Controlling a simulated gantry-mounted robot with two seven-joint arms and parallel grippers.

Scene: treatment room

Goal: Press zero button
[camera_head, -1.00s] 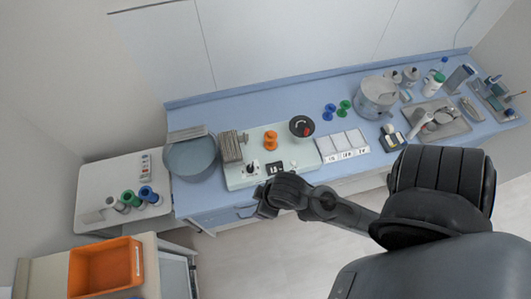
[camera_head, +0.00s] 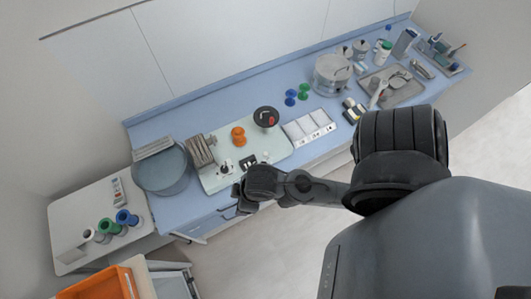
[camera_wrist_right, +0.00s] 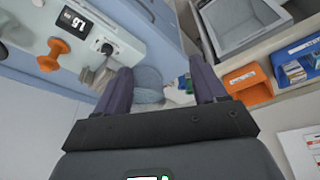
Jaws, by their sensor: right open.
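A pale green panel (camera_head: 270,152) lies on the blue counter. It carries a dark display (camera_head: 247,160), a black knob (camera_head: 225,166), an orange spool-shaped piece (camera_head: 238,136) and a round black-topped part (camera_head: 266,117). The display also shows in the right wrist view (camera_wrist_right: 74,20) with white digits, beside the orange piece (camera_wrist_right: 54,54). I cannot make out a button marked zero. My right gripper (camera_head: 239,198) is at the counter's front edge, just in front of the panel. In the right wrist view its two fingers (camera_wrist_right: 162,85) are apart with nothing between them. My left gripper is not in view.
A round grey basin (camera_head: 162,170) stands left of the panel. White tiles (camera_head: 308,127), green and blue spools, a metal pot (camera_head: 332,75) and an instrument tray (camera_head: 392,88) lie to the right. A side table (camera_head: 70,225) and orange bin (camera_head: 100,287) are at lower left.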

